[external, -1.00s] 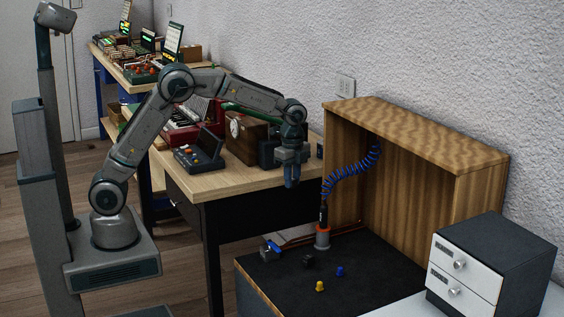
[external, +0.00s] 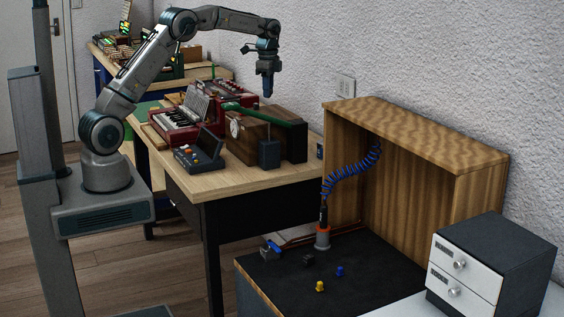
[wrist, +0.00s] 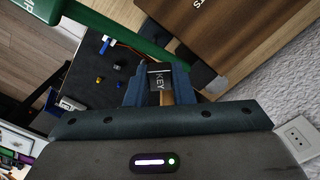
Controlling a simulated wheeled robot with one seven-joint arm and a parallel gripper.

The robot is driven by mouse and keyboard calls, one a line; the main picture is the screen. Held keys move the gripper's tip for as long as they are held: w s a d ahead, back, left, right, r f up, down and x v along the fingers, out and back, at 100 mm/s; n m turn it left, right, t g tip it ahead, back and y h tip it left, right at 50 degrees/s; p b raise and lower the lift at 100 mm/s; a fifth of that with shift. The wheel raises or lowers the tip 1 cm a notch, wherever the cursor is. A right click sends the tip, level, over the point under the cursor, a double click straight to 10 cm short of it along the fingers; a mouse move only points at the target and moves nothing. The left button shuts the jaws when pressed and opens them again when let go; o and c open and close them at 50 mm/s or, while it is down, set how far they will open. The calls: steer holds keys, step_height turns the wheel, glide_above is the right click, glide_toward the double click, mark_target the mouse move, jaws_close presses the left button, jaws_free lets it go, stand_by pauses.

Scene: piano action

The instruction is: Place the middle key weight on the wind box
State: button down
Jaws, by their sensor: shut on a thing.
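My gripper (external: 267,92) hangs pointing down above the brown wooden box with a round gauge, which I take as the wind box (external: 262,128). In the wrist view, my gripper (wrist: 160,82) is shut on a small dark block lettered KEY, the key weight (wrist: 157,77). A tan face shows beside the lettering. The frames do not show whether it is the middle one. A brown wooden top with partly cut-off letters, apparently the wind box (wrist: 205,32), fills the upper right of the wrist view. The weight looks clear of it.
A green bar (external: 262,115) crosses over the box, and a dark block (external: 269,154) stands in front. A red keyboard instrument (external: 180,125) and a button console (external: 199,152) are left. A dark bench (external: 330,275) holds small coloured pieces. The wall is close behind.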

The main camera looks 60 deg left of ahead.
steer(key=a+f+p, duration=0.1)
steer(key=a+f, duration=0.1)
steer(key=a, duration=0.2)
steer(key=w+a+f+p, duration=0.1)
steer(key=a, duration=0.3)
steer(key=a+f+p, duration=0.1)
steer(key=a+f, duration=0.1)
steer(key=a, duration=0.3)
steer(key=shift+w+a+f+p, duration=0.1)
steer(key=shift+w+f+p, duration=0.1)
steer(key=shift+f+p, duration=0.75)
steer(key=shift+f, duration=1.45)
steer(key=shift+f, duration=0.1)
steer(key=shift+f, duration=0.15)
steer(key=c, duration=1.3)
jaws_free()
steer(key=shift+o, duration=0.2)
steer(key=shift+r, duration=0.2)
step_height(320, 180, up, 12)
steer(key=b, duration=0.1)
steer(key=shift+r, duration=0.15)
